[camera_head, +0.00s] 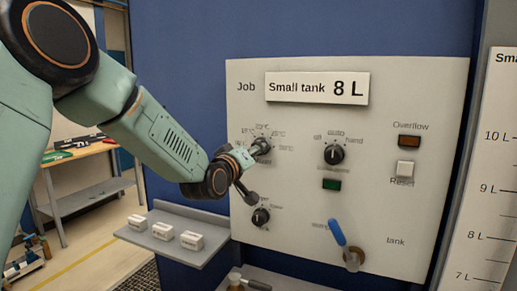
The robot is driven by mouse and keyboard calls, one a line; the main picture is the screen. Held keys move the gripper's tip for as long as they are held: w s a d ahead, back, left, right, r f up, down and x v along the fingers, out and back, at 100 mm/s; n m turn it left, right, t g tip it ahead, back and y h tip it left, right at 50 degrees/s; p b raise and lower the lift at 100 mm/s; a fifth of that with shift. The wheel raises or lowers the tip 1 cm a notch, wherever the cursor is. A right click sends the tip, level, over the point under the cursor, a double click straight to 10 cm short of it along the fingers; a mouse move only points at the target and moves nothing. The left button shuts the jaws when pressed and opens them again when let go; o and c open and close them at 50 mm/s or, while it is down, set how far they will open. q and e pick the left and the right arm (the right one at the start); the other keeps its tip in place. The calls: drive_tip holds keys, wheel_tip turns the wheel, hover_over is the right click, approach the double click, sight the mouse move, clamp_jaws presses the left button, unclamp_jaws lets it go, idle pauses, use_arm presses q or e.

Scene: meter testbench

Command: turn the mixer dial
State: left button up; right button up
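A pale control panel (300,105) faces me with three black dials. The upper left dial (263,146) has °C marks around it and is partly covered by my gripper. The middle dial (334,154) is marked off, auto and hand. The lower left dial (261,216) has small blurred labels. I cannot read which dial is the mixer's. My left gripper (255,172) is in front of the panel's left side, its fingers spread apart. One finger is at the upper left dial, the other above the lower left dial. Contact cannot be told. My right gripper is out of view.
An overflow lamp (409,141) and a reset switch (405,168) are at the right. A grey shelf (208,250) with several white blocks juts out below left. A tank scale (492,180) stands far right.

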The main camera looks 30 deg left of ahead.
use_arm(q)
drive_tip(key=shift+w+a, duration=0.1)
drive_tip(key=shift+w, duration=1.65)
